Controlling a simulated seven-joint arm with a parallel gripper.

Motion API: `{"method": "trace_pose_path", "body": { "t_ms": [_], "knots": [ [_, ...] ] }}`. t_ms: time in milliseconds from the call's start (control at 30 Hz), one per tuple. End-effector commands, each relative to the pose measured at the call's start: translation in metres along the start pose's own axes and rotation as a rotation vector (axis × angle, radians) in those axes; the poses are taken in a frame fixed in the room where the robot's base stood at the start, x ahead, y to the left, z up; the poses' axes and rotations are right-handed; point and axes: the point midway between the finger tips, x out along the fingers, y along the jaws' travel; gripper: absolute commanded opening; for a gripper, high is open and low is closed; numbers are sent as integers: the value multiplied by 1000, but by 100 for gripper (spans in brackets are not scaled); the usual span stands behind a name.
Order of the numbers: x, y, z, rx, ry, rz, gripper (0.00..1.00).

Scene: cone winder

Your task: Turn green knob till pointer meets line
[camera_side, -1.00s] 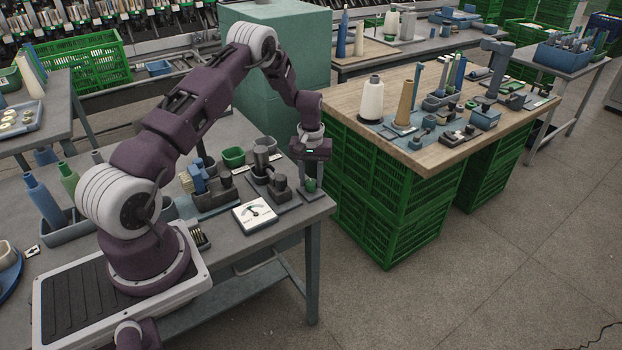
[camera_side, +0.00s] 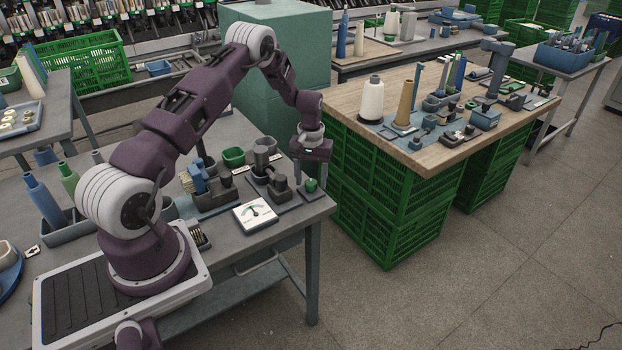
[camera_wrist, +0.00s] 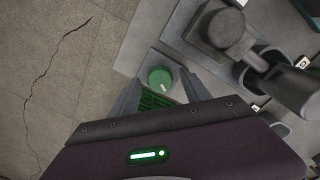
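The green knob (camera_side: 311,185) sits on a small grey plate at the table's front right corner. In the wrist view the knob (camera_wrist: 160,77) shows as a green disc just beyond my fingertips. My gripper (camera_side: 311,178) is above the knob, pointing down. In the wrist view my gripper (camera_wrist: 160,92) is open, with one finger to each side and nothing between that I can see it grip. The white dial (camera_side: 256,214) lies left of the knob; its green arc and pointer show, but whether the pointer meets a line is too small to tell.
Dark grey blocks and a cylinder (camera_side: 265,155) stand close behind and left of the knob; they show at right in the wrist view (camera_wrist: 222,30). A green bin (camera_side: 234,157) stands farther back. The table edge and open floor lie right of the knob.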

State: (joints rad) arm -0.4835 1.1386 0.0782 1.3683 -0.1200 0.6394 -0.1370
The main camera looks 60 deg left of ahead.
Motion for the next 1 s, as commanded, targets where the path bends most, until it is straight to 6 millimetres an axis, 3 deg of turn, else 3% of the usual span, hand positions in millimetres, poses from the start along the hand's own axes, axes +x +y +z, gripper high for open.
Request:
{"method": "trace_pose_path", "body": {
  "t_ms": [233,533,667,933,1000],
  "knots": [
    [-3,0,0,0,1,0,55],
    [-59,0,-1,0,3,0,55],
    [-70,0,0,0,1,0,55],
    [-72,1,0,2,1,0,55],
    [-89,7,4,18,15,7,55]
  ]
}}
